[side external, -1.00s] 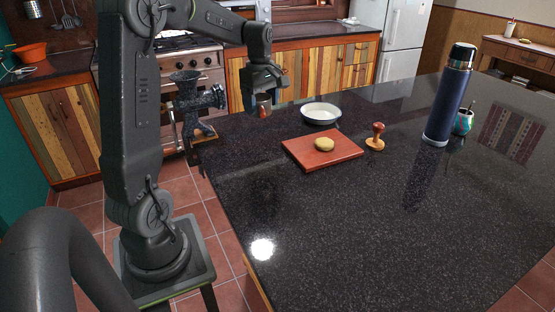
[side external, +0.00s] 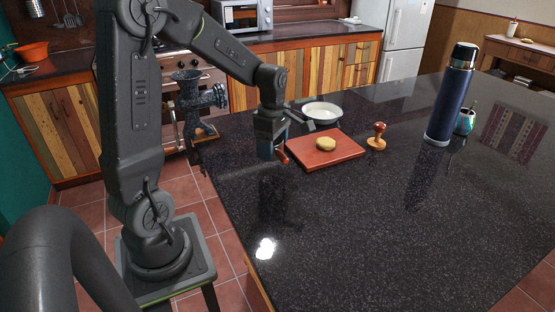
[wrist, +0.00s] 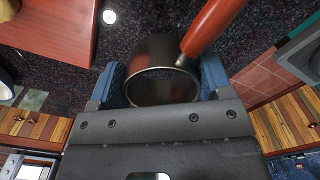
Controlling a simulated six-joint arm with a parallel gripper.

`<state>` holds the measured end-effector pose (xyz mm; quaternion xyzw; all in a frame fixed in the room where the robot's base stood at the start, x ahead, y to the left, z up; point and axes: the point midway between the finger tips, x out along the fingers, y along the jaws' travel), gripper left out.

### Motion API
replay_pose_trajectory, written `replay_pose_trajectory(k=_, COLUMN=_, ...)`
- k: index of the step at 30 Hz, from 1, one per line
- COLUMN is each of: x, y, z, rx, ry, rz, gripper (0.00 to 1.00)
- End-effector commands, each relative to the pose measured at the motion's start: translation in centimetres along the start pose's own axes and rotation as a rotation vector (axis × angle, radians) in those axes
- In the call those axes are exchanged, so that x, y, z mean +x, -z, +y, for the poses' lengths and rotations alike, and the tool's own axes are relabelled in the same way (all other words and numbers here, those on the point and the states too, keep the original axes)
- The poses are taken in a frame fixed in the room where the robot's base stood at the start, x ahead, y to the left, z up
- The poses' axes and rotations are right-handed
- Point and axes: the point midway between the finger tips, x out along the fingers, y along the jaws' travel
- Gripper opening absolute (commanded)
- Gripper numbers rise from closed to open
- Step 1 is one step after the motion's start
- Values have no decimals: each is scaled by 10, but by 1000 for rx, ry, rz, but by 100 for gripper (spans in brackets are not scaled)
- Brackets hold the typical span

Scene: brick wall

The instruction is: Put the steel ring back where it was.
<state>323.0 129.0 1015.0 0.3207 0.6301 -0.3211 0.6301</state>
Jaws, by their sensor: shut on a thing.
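My gripper (side external: 270,150) is shut on the steel ring. In the wrist view the ring (wrist: 162,75) is a shiny grey metal band between the blue fingers. A red-brown handle (wrist: 212,28) meets its rim and appears joined to it; the handle also shows in the side view (side external: 282,157). In the side view my gripper points down just left of the red board (side external: 330,157), over the dark countertop. The fingers mostly hide the ring there. I cannot tell whether the ring touches the counter.
A pale round patty (side external: 326,144) lies on the board. A white bowl (side external: 322,112) stands behind it, and a wooden stamp (side external: 376,137) to its right. A grinder (side external: 190,105) stands at the counter's left edge. A blue flask (side external: 449,100) is farther right. The front counter is clear.

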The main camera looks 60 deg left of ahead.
Motion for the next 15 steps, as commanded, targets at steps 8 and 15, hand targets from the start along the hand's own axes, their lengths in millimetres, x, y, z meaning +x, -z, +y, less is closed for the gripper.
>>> replay_pose_trajectory(k=8, x=20, y=-12, z=3, rx=-1, ry=4, rz=0, gripper=46)
replay_pose_trajectory(k=15, x=47, y=-11, z=3, rx=-1, ry=1, rz=0, gripper=46)
